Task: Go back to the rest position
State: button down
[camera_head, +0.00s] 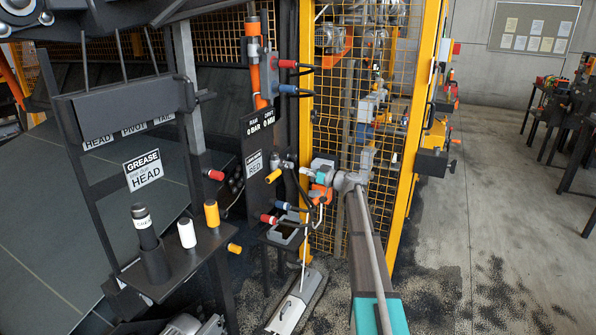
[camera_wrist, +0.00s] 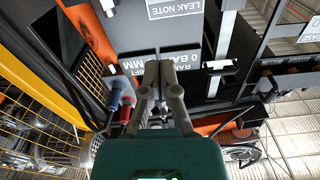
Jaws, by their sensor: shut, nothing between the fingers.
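My gripper (camera_wrist: 160,68) shows in the wrist view with its two grey fingers together and nothing between them. Its fingertips lie in front of a dark panel with a gauge label (camera_wrist: 195,84) reading 0 BAR; whether they touch it I cannot tell. The fingertips are too small to make out clearly there.
Red (camera_wrist: 127,106) and blue (camera_wrist: 113,89) capped fittings are left of my fingers. A yellow mesh fence (camera_head: 398,150) stands close to my arm. A dark rack with a shelf (camera_head: 180,270) holding a black bottle (camera_head: 145,226) is at left. Open floor (camera_head: 500,215) lies at right.

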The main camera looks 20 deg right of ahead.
jog(key=shift+s+d, duration=0.1)
dwell(0.5)
jog(key=s+a+f+m+g+h+p, duration=0.15)
jog(key=s+a+f+g, duration=0.25)
jog(key=s+a, duration=0.55)
jog(key=s+a+f+m+g+h+p, duration=0.1)
jog(key=s+a+f+g+h+p, duration=0.25)
jog(key=s+a, duration=0.6)
jog(key=s+a+f+m+g+h+p, duration=0.1)
jog(key=s+m+g+h+p, duration=0.1)
jog(key=s, duration=0.9)
jog(key=s+a+f+m+g+h+p, duration=0.1)
jog(key=s+h, duration=0.5)
jog(key=s, duration=0.6)
jog(key=f+m+g+p, duration=0.1)
jog(key=m+g, duration=0.1)
jog(key=g, duration=0.1)
jog(key=shift+a+f, duration=0.15)
jog(key=shift+a, duration=0.15)
